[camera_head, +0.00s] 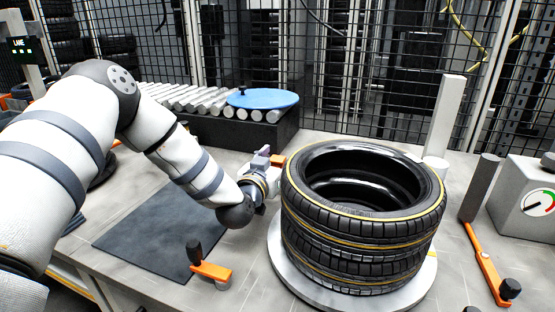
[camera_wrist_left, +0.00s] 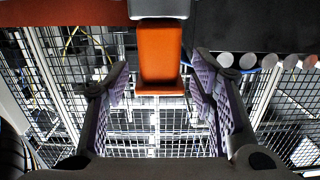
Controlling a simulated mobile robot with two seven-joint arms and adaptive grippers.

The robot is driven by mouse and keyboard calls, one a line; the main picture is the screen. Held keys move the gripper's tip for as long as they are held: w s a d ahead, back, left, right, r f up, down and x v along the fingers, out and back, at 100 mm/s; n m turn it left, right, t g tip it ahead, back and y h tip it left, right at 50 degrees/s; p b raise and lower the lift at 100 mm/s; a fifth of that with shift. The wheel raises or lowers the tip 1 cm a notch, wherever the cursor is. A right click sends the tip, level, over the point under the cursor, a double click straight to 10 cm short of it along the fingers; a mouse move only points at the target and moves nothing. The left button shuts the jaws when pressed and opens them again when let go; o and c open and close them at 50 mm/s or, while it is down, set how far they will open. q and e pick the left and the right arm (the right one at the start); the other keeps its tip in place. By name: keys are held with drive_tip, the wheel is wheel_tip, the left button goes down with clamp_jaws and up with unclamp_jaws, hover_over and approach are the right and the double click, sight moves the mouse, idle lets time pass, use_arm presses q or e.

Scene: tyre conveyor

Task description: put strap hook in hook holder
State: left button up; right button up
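An orange block (camera_head: 278,160) shows beside the far left side of the tyre stack. In the left wrist view the orange block (camera_wrist_left: 160,55) hangs from a pale grey part and lies between my two purple-padded fingers, with a gap on each side. I cannot tell whether it is the strap hook or part of the hook holder. My left gripper (camera_head: 266,160) is open around it, close to the tyres. No other strap hook or holder can be made out with certainty. My right gripper is not in view.
Two stacked tyres (camera_head: 300,222) stand on a round pale plate (camera_head: 283,268). Orange clamps with black knobs stand in front (camera_head: 212,271) and at right (camera_head: 485,265). A blue disc (camera_head: 265,99) lies on the roller conveyor (camera_head: 185,98). A dark mat (camera_head: 150,235) lies clear below my arm.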

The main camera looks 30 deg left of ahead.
use_arm(q)
drive_tip(key=shift+s+r, duration=0.25)
drive_tip(key=shift+r, duration=0.1)
drive_tip(key=p+v, duration=0.3)
drive_tip(key=v, duration=0.8)
drive_tip(key=shift+f+p, duration=0.2)
drive_tip(key=shift+p, duration=0.1)
drive_tip(key=shift+s+f, duration=0.1)
drive_tip(key=shift+s, duration=0.15)
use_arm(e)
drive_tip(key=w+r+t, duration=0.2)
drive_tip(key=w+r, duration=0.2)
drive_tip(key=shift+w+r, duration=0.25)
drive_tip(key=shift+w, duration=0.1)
